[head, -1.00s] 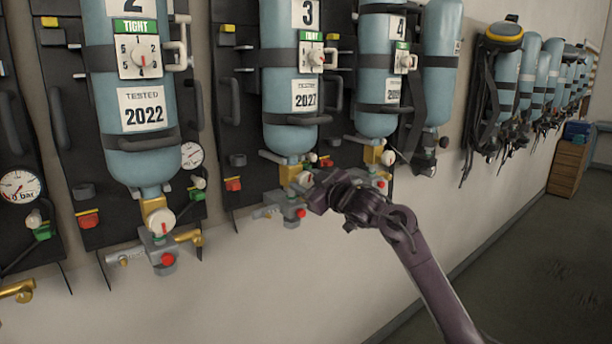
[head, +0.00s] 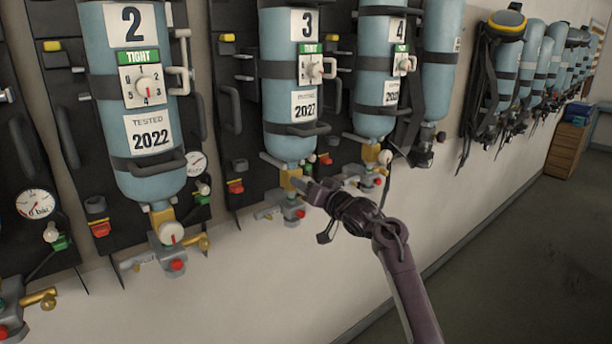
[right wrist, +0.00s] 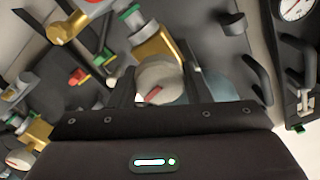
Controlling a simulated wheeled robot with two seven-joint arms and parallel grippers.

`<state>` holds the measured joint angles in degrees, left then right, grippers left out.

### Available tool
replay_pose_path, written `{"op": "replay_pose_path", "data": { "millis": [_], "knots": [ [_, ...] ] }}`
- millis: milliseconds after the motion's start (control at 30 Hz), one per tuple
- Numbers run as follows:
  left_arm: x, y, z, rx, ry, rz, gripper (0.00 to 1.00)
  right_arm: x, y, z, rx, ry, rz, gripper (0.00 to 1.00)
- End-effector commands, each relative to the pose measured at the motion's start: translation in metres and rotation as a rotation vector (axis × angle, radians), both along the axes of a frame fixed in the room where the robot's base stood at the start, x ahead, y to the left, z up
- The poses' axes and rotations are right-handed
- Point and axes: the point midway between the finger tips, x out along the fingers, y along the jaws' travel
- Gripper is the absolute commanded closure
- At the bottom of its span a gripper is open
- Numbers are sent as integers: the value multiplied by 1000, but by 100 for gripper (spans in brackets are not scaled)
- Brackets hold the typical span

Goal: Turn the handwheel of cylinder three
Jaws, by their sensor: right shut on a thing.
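Cylinder three (head: 287,95) is a blue bottle hung upright, valve end down, with a "3" label, a green "TIGHT" tag and a round dial (head: 315,70). Below it is a brass valve (head: 290,178). My right gripper (head: 308,187) is at this valve, in front of its handwheel, which it mostly hides in the head view. In the right wrist view the handwheel (right wrist: 160,80) is a pale round knob with a red mark, between the two dark fingers, and the gripper is shut on it. My left gripper is not in view.
Cylinder two (head: 135,100) hangs to the left with its own handwheel (head: 171,233). Cylinder four (head: 380,75) hangs close on the right, its valve near my right arm. More sets line the wall. A wooden cabinet (head: 567,150) stands far right. The floor is clear.

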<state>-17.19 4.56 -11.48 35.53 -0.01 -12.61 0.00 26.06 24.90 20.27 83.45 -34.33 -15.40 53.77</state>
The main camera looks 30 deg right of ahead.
Motion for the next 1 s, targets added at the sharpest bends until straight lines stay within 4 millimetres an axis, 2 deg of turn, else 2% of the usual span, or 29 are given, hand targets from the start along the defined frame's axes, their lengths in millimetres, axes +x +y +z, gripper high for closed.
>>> {"op": "replay_pose_path", "data": {
  "millis": [33, 100, 500, 1000],
  "knots": [
    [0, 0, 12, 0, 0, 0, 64, 0, 1, 3, 51, 10, 2, 79],
    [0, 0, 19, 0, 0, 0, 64, 0, 1, 3, 117, 15, 1, 79],
    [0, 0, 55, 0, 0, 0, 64, 0, 1, 1, 496, 43, 4, 79],
    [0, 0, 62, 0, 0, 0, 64, 0, 0, -4, 968, 80, 5, 79]
  ]
}}
